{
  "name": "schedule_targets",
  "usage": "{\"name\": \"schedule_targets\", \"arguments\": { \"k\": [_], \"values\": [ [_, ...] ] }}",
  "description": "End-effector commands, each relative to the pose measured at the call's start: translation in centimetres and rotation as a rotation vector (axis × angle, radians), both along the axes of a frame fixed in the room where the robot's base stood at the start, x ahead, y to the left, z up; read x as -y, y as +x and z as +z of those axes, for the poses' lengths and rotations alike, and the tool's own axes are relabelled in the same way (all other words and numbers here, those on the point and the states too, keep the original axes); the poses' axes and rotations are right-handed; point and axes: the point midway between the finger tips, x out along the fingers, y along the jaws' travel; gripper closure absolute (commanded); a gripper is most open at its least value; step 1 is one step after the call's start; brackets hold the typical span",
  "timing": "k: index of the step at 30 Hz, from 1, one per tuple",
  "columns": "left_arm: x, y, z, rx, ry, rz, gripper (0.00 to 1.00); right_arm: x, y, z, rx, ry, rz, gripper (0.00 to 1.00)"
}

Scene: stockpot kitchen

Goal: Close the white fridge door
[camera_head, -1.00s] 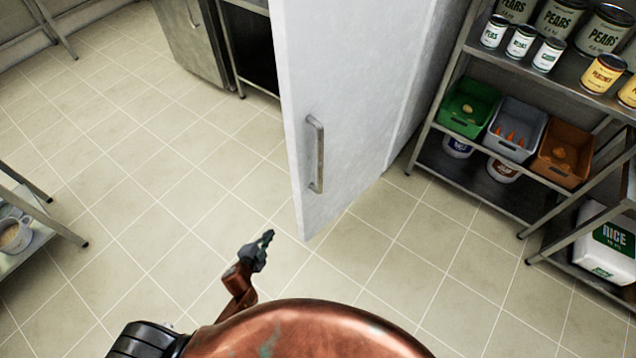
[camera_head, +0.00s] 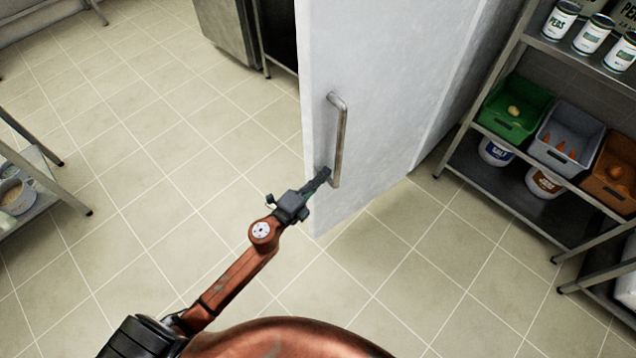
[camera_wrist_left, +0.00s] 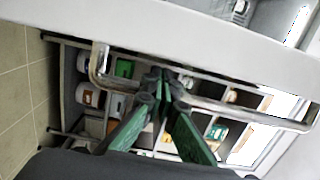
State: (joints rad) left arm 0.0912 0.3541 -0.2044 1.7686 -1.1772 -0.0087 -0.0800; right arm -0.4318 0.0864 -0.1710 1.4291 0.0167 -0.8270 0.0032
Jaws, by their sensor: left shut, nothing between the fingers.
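The white fridge door (camera_head: 385,110) stands out over the floor in the head view, its outer face towards me. Its metal bar handle (camera_head: 341,140) is upright near the door's left edge. My left gripper (camera_head: 322,177) is shut and empty, its tips at the lower end of the handle. In the left wrist view, the green-sided fingers (camera_wrist_left: 165,85) are together beside the handle bar (camera_wrist_left: 215,103), below the white door (camera_wrist_left: 150,22). I cannot tell whether they touch the handle or the door. The fridge's inside is hidden. My right gripper is out of view.
A metal rack (camera_head: 506,202) with cans, a green bin (camera_head: 514,107), a grey bin (camera_head: 567,140) and an orange bin stands at the right. A low shelf (camera_head: 38,178) with a pot is at the left. The tiled floor (camera_head: 150,190) between is clear.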

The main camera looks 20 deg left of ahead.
Motion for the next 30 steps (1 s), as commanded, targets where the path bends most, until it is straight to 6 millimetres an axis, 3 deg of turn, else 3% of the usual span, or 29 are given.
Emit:
{"name": "schedule_targets", "arguments": {
  "k": [7, 25, 30],
  "values": [
    [0.8, 2.8, -0.1, -0.001, 0.001, 0.000, 1.00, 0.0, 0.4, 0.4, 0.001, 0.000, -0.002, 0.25],
    [0.6, 3.5, -0.2, -0.002, 0.002, -0.009, 1.00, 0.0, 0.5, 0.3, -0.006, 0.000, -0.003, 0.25],
    [-0.2, 4.4, -0.4, -0.002, 0.003, -0.043, 1.00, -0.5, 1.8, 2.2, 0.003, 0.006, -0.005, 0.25]
  ]
}}
